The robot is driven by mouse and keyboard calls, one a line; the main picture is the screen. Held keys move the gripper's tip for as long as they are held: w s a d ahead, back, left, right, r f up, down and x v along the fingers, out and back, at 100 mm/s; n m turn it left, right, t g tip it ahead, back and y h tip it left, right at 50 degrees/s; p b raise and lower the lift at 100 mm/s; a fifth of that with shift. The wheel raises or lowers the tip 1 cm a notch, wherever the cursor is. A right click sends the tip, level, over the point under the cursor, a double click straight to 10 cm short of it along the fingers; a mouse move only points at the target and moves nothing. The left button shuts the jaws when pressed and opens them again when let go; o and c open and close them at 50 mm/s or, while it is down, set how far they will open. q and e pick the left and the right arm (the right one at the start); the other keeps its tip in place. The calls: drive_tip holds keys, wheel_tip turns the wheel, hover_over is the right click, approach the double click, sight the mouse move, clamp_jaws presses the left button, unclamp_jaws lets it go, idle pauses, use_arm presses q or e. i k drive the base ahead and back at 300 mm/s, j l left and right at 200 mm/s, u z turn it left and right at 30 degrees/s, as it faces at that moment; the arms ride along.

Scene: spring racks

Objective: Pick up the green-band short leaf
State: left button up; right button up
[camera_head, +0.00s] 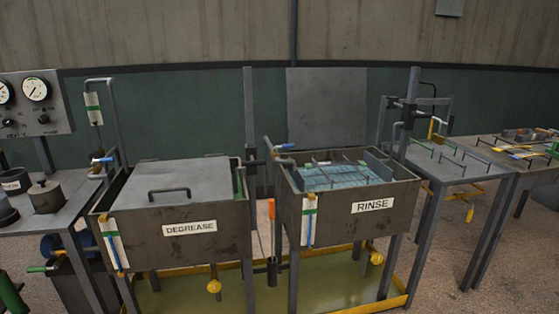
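I cannot pick out the green-band short leaf with certainty. Several flat strips with yellow, orange and green colouring lie on the far right table (490,143), too small to tell apart. A small green piece (555,147) shows at that table's right end. Thin dark bars with greenish ends stand on the grey table (455,172) left of it. Neither of my grippers is in view.
The degrease tank (165,250) has its grey lid (178,175) on. The rinse tank (335,222) is open, with bluish water and a rack inside. Both stand over a yellow-edged basin (330,285). A gauge panel (35,102) stands at left.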

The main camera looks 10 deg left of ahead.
sight(330, 163)
drive_tip(key=i+l+u, duration=0.35)
drive_tip(key=i+l, duration=0.15)
drive_tip(key=i+l+u, duration=0.2)
drive_tip(key=l, duration=0.15)
drive_tip(key=i+l+u, duration=0.2)
drive_tip(key=l, duration=0.15)
drive_tip(key=i+l+u, duration=0.2)
drive_tip(key=l, duration=0.15)
drive_tip(key=i+l+u, duration=0.15)
drive_tip(key=l, duration=0.25)
